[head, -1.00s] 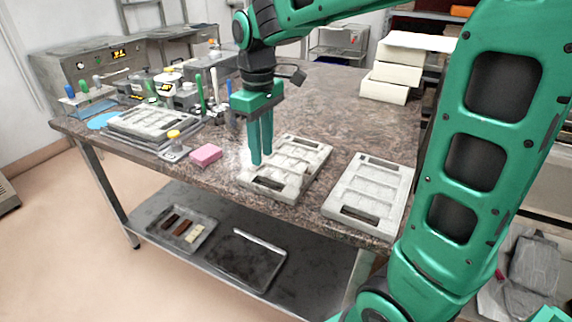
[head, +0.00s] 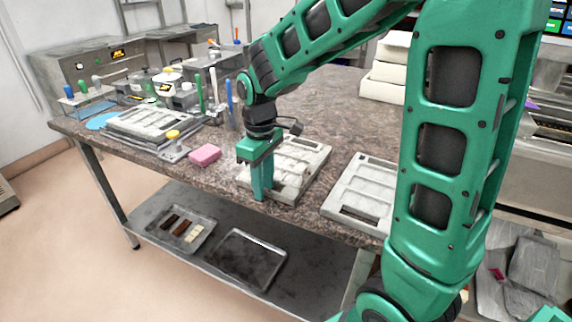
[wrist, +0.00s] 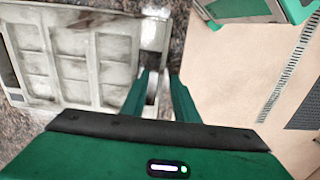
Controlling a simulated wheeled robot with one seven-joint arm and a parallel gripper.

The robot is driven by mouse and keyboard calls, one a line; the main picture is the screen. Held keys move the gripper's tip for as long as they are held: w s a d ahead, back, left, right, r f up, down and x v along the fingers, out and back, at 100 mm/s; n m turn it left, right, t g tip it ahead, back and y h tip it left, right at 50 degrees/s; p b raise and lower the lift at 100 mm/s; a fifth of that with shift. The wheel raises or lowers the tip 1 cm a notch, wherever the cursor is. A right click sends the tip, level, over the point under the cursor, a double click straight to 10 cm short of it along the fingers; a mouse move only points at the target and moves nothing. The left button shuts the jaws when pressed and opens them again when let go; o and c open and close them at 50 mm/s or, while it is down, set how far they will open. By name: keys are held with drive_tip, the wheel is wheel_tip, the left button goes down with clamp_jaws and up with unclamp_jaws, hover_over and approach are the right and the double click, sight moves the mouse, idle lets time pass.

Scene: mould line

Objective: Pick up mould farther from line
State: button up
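A pale grey mould (head: 308,160) with rectangular cavities lies near the table's front edge; it also fills the left of the wrist view (wrist: 75,55). A second similar mould (head: 355,197) lies to its right, partly hidden by my arm. My gripper (head: 263,194) points down at the near-left end of the first mould. In the wrist view, its two fingers (wrist: 161,78) stand a small gap apart at the mould's end. I cannot tell whether they touch its rim. The mould lies on the table.
A pink block (head: 204,155) sits left of my gripper. Farther left are a stack of moulds or trays (head: 150,122), tools and machines. White blocks (head: 390,75) stand at the back right. Trays (head: 245,262) lie on the lower shelf. The table's back middle is clear.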

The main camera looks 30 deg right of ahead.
clamp_jaws()
drive_tip(key=shift+r, duration=0.15)
